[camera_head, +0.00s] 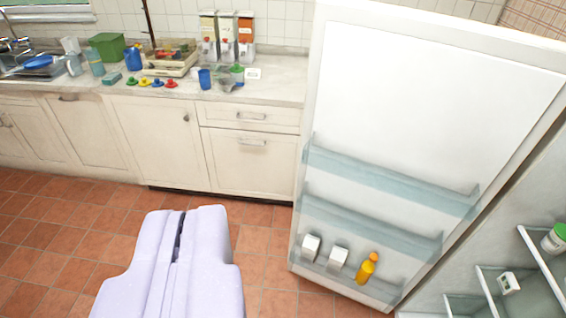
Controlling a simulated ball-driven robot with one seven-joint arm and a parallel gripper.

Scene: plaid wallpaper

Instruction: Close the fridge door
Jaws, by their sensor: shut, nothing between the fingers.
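The fridge door (400,110) stands wide open on the right, its white inner face turned towards me. Its clear shelves hold two small white cartons and an orange bottle (367,267) at the bottom. My gripper (184,215) is at the lower left of the picture, shut and empty, over the tiled floor. It is to the left of the door and apart from it.
Cream cabinets (160,135) with a counter (275,80) run along the back wall. A sink (25,62), a green box (107,46), cereal dispensers and small items stand on the counter. The red tiled floor (265,245) is clear between my gripper and the door.

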